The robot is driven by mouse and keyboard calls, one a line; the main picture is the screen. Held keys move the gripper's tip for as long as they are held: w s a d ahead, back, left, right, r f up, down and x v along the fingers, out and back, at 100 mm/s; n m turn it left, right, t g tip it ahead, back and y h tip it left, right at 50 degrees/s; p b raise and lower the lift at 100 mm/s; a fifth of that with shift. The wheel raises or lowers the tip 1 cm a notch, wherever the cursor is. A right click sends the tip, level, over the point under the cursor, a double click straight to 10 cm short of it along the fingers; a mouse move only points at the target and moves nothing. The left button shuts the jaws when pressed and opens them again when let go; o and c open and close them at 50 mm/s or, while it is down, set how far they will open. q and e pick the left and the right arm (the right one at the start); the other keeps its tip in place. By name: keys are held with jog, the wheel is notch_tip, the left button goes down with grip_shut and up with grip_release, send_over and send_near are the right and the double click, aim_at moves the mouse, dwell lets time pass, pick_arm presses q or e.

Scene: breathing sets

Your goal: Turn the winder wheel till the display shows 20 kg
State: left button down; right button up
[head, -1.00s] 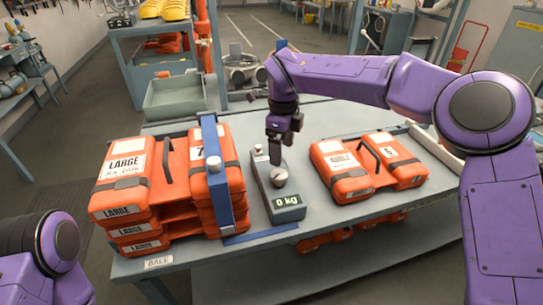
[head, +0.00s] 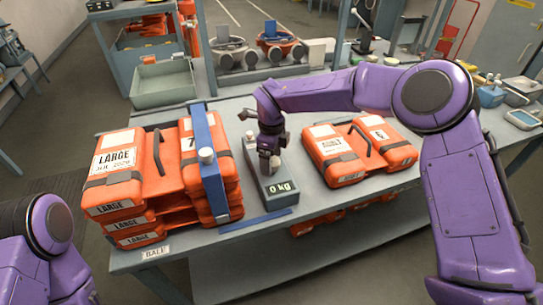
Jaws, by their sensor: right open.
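The grey winder unit (head: 268,187) stands on the table between the orange packs. Its display (head: 281,188) at the front end reads 0 kg. The round winder wheel (head: 275,163) on top of the unit is mostly hidden behind my right gripper (head: 268,161). That gripper points down, open, with its fingertips at the wheel; I cannot tell whether they touch it. My left arm shows at the lower left, but its gripper is out of view.
A stack of orange LARGE packs (head: 118,180) stands left, with a blue upright frame (head: 211,165) at its right side. Orange ADULT packs (head: 340,157) lie to the right. The grey table (head: 190,262) has bare room in front. A grey tray (head: 165,84) is behind.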

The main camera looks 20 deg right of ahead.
jog(key=c, duration=1)
jog(key=shift+c, duration=0.2)
jog(key=shift+w+m, duration=0.1)
jog(key=shift+m, duration=0.3)
jog(key=m+b, duration=0.3)
jog(key=m, duration=0.1)
jog(key=shift+f+m, duration=0.1)
jog(key=shift+m, duration=0.3)
jog(key=shift+m+b, duration=1.25)
jog(key=shift+m, duration=1.35)
jog(key=shift+r, duration=0.2)
jog(key=o, duration=1)
jog(key=shift+o, duration=0.2)
